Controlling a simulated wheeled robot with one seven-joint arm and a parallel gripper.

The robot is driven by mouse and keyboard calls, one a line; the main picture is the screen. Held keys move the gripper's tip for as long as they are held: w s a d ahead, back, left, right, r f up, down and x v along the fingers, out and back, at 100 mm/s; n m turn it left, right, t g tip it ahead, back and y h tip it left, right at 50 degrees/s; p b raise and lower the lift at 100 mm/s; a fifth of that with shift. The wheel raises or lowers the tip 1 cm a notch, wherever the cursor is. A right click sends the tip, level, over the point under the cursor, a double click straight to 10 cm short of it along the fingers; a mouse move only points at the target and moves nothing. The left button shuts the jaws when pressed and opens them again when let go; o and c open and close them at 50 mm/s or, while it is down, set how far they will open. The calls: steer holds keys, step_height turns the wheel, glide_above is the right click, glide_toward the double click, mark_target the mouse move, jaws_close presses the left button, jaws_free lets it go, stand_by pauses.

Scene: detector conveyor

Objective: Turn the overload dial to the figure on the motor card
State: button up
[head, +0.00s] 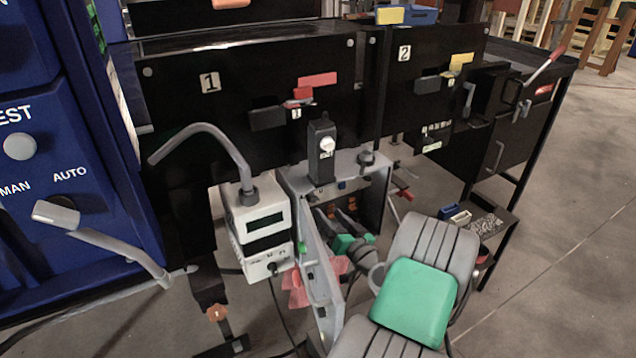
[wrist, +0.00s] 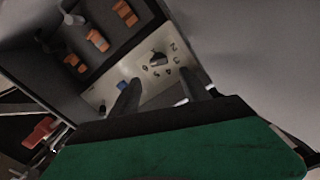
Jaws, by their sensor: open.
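The overload dial (wrist: 158,60) is a small dark knob on a pale panel in the wrist view. Printed figures run around part of it, including a 2; its setting is too small to tell. My gripper (wrist: 164,92) is open, its two dark fingers pointing at the panel, with the dial ahead between them and apart from them. In the head view my arm reaches into an open grey box (head: 373,192), and my fingertips are hidden there. I cannot make out a motor card in either view.
A blue button (wrist: 122,86) sits beside the left finger. Orange-tipped parts (wrist: 98,40) stand in the dark recess to the left. In the head view, the box's open door (head: 312,262) stands left of my arm, beside a white instrument (head: 262,236) with a hooked pipe.

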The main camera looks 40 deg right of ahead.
mark_target(316, 199)
steer(key=w, duration=0.5)
steer(key=w+d+p, duration=0.1)
steer(key=w, duration=0.1)
steer(key=shift+w+f, duration=0.1)
steer(key=shift+w, duration=0.15)
steer(key=shift+c, duration=0.4)
jaws_close()
